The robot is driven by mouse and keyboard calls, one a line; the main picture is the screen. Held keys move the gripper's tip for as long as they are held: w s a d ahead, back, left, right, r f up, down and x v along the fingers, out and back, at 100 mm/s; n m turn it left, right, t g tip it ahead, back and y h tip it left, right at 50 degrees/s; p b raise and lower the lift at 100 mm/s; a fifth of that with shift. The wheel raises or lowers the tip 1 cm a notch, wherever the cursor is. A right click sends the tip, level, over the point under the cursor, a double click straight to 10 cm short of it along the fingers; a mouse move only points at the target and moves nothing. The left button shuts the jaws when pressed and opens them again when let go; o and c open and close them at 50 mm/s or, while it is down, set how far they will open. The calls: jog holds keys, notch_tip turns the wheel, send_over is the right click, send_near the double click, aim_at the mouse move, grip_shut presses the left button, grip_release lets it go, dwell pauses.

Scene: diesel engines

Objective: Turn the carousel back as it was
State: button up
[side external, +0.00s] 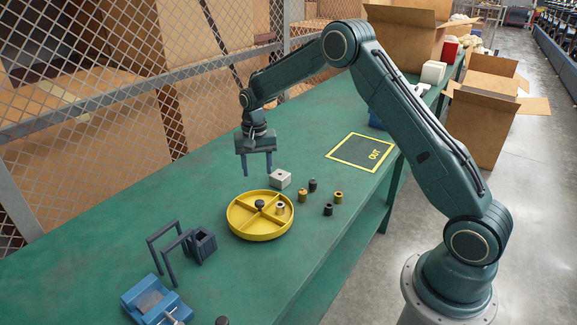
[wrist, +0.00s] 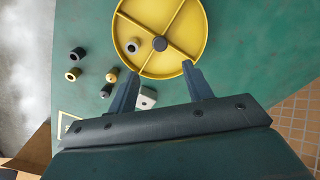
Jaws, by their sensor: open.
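The yellow carousel (side external: 247,228) is a round shallow tray on the green bench, split into compartments by cross walls, with a dark knob (side external: 260,204) at its centre. One light grey bushing (side external: 280,208) sits in one compartment. In the wrist view the carousel (wrist: 185,62) is at the top, with its knob (wrist: 159,43) and the grey bushing (wrist: 133,46) in the left compartment. My gripper (side external: 258,175) is open and empty, pointing down above the bench behind the carousel. In the wrist view my gripper's fingertips (wrist: 155,71) lie near the carousel's lower rim and do not touch the knob.
A pale block (side external: 280,179) and several dark and brass bushings (side external: 303,195) stand right of the carousel. A yellow-edged OUT square (side external: 362,152) lies farther back. A dark frame and box (side external: 202,244) and a blue vise (side external: 156,301) stand front left. A mesh fence runs behind the bench.

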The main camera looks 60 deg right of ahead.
aim_at(259, 201)
notch_tip(259, 201, down, 12)
jog(key=shift+r, duration=0.1)
dwell(0.5)
grip_shut()
